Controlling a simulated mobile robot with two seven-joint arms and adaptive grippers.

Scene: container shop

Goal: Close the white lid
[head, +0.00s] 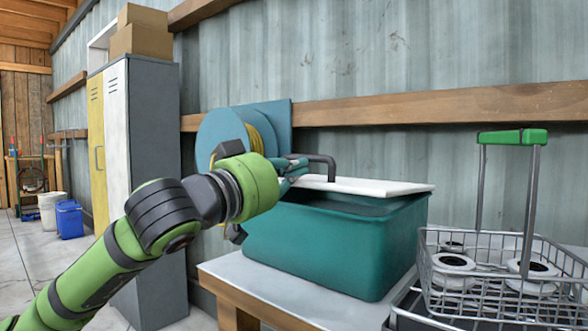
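The white lid (370,186) is at the top of a teal box (330,245) and looks nearly level. A dark gap shows between the lid and the front rim, so the lid is not flush there. My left gripper (296,170) is at the lid's left end, beside a dark bent bar (322,159). Its fingers are small and partly hidden by my wrist; I cannot tell whether they touch the lid or the bar. My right gripper is out of view.
The box stands on a grey-topped bench (285,285). A wire basket (500,275) with white rolls and a green handle stands to the right. A blue hose reel (225,135) is behind my wrist. A tall locker (150,190) stands left; open floor lies beyond.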

